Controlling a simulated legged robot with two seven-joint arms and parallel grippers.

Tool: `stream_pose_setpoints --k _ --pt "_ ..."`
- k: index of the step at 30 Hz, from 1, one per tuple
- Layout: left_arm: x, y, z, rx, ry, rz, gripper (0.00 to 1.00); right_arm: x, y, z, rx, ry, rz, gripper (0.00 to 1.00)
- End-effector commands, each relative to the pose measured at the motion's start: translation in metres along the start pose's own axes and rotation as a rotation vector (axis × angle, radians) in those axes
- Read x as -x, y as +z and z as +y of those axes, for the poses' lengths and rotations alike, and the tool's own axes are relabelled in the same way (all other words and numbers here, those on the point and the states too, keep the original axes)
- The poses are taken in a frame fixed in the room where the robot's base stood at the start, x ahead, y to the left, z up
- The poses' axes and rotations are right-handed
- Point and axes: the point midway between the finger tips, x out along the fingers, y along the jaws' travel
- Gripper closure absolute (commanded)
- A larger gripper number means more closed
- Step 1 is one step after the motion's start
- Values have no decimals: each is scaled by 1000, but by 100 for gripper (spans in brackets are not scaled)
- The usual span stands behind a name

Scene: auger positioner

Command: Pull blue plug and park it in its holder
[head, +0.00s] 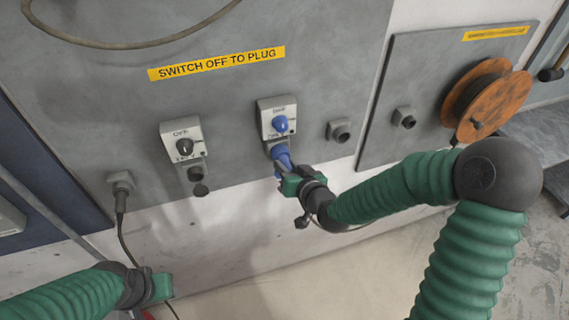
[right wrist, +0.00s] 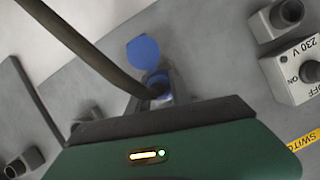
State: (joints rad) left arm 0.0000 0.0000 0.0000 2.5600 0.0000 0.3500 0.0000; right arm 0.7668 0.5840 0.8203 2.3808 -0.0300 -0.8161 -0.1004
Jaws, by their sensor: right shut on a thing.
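The blue plug (head: 282,158) is at the socket below the switch box with the blue knob (head: 280,123). My right gripper (head: 286,174) is shut on the plug from below and hides part of it. In the right wrist view, blue shows between the dark fingers (right wrist: 158,88), beside a round blue disc (right wrist: 143,50). Whether the plug is fully seated cannot be told. Dark empty-looking holders (head: 340,131) (head: 404,117) are on the panels to the right; which belongs to the plug is unclear. My left gripper (head: 160,288) is low at left, away from the panel; its jaws are unclear.
A second switch box (head: 181,141) with a dark knob and socket is to the left. A black cable (head: 122,228) hangs from a left holder (head: 121,181). An orange cable reel (head: 486,98) is at right. A dark cable (right wrist: 85,45) crosses the right wrist view.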

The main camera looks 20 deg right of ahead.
Motion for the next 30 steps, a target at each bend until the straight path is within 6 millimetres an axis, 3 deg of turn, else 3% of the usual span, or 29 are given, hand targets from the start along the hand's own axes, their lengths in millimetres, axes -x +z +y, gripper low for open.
stream_pose_setpoints --k 30 --pt "6 -1 0 0 0 0 64 30 12 0 0 0 -2 100"
